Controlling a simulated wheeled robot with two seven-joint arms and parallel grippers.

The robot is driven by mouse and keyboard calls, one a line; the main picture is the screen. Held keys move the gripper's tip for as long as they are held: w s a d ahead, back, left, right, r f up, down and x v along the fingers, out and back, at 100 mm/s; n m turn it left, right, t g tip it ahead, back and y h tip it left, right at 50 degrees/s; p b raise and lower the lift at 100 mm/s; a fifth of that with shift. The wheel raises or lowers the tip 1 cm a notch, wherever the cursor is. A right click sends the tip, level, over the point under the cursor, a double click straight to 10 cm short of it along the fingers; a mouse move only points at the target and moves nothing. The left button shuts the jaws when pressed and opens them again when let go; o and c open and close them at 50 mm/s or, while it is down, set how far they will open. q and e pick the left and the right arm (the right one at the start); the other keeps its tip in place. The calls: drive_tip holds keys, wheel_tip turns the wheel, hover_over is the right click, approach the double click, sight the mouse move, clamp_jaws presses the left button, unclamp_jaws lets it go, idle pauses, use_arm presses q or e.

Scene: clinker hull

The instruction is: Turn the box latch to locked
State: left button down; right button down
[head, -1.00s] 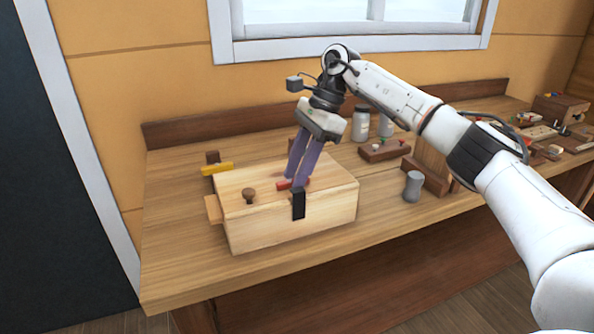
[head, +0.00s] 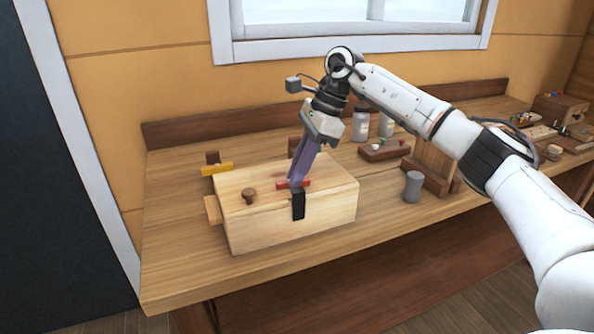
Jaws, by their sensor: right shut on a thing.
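A pale wooden box (head: 300,228) sits on the workbench, with a dark round knob (head: 249,194) on its lid. A small red bar (head: 283,185), which looks like the latch, lies on the lid near the front edge. A black piece (head: 298,206) hangs over that edge just in front of it. My right gripper (head: 295,183) points down from above, its purple fingers closed on the red bar; they hide the bar's middle, and its two ends show on either side. My left gripper is out of view.
A yellow bar (head: 217,169) lies at the box's back left corner. A grey cylinder (head: 412,186) and a wooden stand (head: 433,160) are to the right. Jars (head: 361,123) and a peg block (head: 384,149) stand behind. The bench front left of the box is clear.

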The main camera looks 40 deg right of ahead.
drive_tip(key=m, duration=0.2)
drive_tip(key=m+t, duration=0.1)
drive_tip(key=shift+s+a+m+h, duration=0.15)
drive_tip(key=shift+s+m+h, duration=0.15)
drive_tip(key=m, duration=0.1)
drive_tip(key=m+t+h, duration=0.1)
drive_tip(key=m, duration=0.2)
drive_tip(key=shift+s+a+m, duration=0.15)
drive_tip(key=shift+a+m, duration=0.15)
drive_tip(key=m+h, duration=0.1)
drive_tip(key=m, duration=0.1)
drive_tip(key=m+h, duration=0.1)
drive_tip(key=m, duration=0.1)
drive_tip(key=shift+s+a+t, duration=0.1)
drive_tip(key=shift+a+t, duration=0.25)
drive_tip(key=shift+t, duration=0.05)
drive_tip(key=shift+a+m+h, duration=0.15)
drive_tip(key=shift+m+h, duration=0.2)
drive_tip(key=shift+m, duration=0.6)
drive_tip(key=shift+a+m+h, duration=0.1)
drive_tip(key=shift+m+h, duration=0.25)
drive_tip(key=shift+m, duration=0.6)
drive_tip(key=c, duration=1.8)
unclamp_jaws()
drive_tip(key=shift+o, duration=0.2)
drive_tip(key=v, duration=1)
drive_tip(key=shift+r+b, duration=0.15)
drive_tip(key=shift+b, duration=0.25)
